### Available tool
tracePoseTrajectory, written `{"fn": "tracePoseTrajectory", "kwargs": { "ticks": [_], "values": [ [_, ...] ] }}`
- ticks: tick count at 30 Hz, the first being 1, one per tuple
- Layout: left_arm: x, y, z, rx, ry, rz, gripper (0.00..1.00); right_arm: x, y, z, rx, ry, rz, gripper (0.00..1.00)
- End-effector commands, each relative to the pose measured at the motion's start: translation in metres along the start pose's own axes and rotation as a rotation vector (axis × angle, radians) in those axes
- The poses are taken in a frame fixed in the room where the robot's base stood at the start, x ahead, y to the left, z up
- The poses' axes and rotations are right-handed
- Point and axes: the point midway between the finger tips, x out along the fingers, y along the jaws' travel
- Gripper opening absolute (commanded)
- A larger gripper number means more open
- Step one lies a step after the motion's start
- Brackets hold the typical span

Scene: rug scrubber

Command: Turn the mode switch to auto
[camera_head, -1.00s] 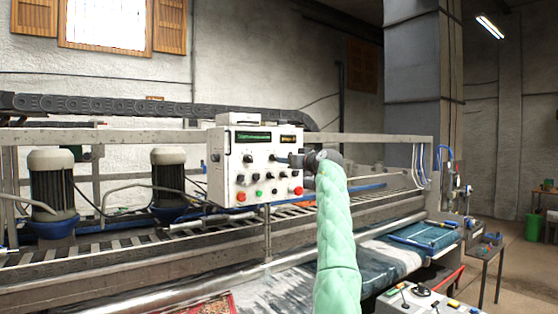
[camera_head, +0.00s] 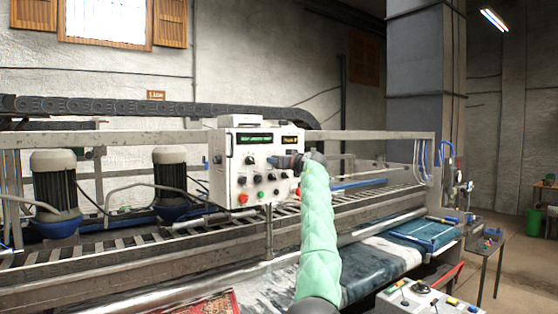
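The white control box (camera_head: 232,170) stands at the middle of the machine, with a green text display (camera_head: 254,139), several dark knobs, and red, green and white buttons on its front. I cannot read which knob is the mode switch or its setting. My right arm, in a quilted green sleeve, rises from the bottom. Its dark gripper (camera_head: 273,161) points left across the front of the box, with the fingertips at or very near a knob in the upper middle. The fingers are small and seen from the side, so their opening and any contact cannot be told. My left gripper is out of view.
A second panel with levers (camera_head: 421,299) is at the lower right. A red patterned rug (camera_head: 205,306) and a blue rug (camera_head: 385,256) lie on the machine bed. Motors (camera_head: 55,190) stand at the left. A small table (camera_head: 487,250) and open floor are at the right.

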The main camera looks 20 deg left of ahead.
Motion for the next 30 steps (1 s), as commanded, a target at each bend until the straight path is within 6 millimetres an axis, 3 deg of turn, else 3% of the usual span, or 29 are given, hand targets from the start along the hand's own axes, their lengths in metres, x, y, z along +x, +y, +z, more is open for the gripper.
{"fn": "tracePoseTrajectory", "kwargs": {
  "ticks": [6, 13, 23, 30],
  "values": [
    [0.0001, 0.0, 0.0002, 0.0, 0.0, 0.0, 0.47, 0.0002, 0.0003, -0.0002, 0.0, 0.0, 0.0, 0.36],
    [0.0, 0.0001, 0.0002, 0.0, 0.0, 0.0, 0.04, 0.0001, 0.0016, 0.0005, 0.0, -0.001, 0.001, 0.36],
    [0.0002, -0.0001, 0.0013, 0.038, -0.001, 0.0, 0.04, 0.0008, 0.0018, 0.0013, 0.0, -0.005, 0.002, 0.36],
    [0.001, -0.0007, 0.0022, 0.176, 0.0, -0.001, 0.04, -0.0038, -0.0018, -0.008, 0.003, -0.007, -0.002, 0.36]
  ]
}}
